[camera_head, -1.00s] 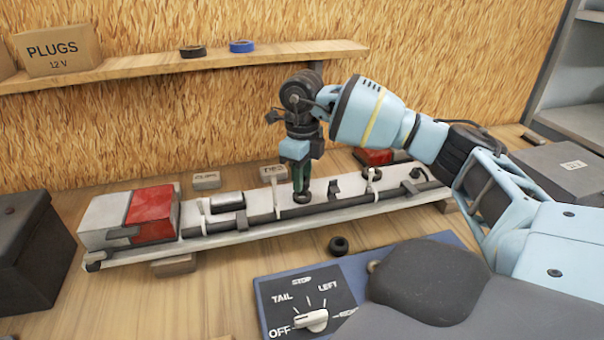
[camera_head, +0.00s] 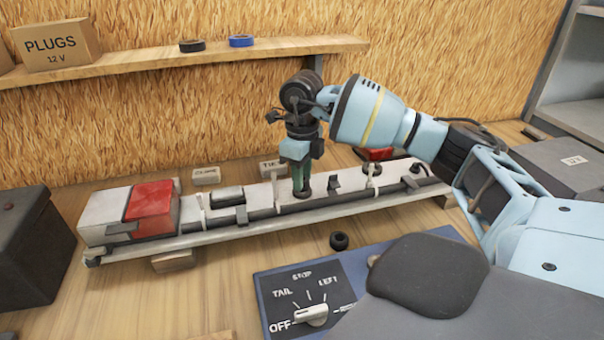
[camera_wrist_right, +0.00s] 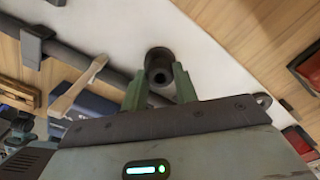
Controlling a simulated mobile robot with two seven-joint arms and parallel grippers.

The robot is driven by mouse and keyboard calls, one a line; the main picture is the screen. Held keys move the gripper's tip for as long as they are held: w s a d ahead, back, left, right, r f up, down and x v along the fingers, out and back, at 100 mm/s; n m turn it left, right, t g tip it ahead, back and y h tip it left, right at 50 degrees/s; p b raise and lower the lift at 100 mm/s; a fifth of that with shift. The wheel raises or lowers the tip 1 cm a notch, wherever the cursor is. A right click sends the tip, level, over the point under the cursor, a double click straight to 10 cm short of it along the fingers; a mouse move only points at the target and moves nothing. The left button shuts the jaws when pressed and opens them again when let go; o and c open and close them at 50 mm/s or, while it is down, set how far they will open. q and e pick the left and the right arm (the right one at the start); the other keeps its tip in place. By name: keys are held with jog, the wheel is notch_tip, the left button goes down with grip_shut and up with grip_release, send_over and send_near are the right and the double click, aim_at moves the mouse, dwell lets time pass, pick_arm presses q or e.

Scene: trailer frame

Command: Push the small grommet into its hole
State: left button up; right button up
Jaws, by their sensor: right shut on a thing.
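My right gripper (camera_head: 302,190) points down at the white lamp board (camera_head: 240,230), near its middle. In the right wrist view its two green fingers (camera_wrist_right: 160,92) are shut on a small black grommet (camera_wrist_right: 158,74), a short round sleeve with a dark opening. The grommet is at or just above the board's white face; I cannot tell how far it sits in its hole, which is hidden under it. A second black grommet (camera_head: 339,240) lies loose on the table in front of the board. My left gripper is not in view.
A dark cable with clips runs along the board, with a red lamp (camera_head: 152,211) at its left end. A switch panel (camera_head: 285,283) lies in front. A dark box (camera_head: 35,250) stands at left. The shelf behind holds black (camera_head: 192,46) and blue (camera_head: 241,41) tape rolls.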

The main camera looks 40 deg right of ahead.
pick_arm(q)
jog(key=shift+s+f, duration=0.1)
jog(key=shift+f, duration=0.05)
pick_arm(e)
jog(key=shift+f, duration=0.45)
jog(key=o, duration=1.2)
jog(key=shift+r, duration=0.15)
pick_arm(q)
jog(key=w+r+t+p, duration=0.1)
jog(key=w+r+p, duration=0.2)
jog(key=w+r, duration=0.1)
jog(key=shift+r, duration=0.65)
pick_arm(e)
jog(key=shift+r, duration=3.4)
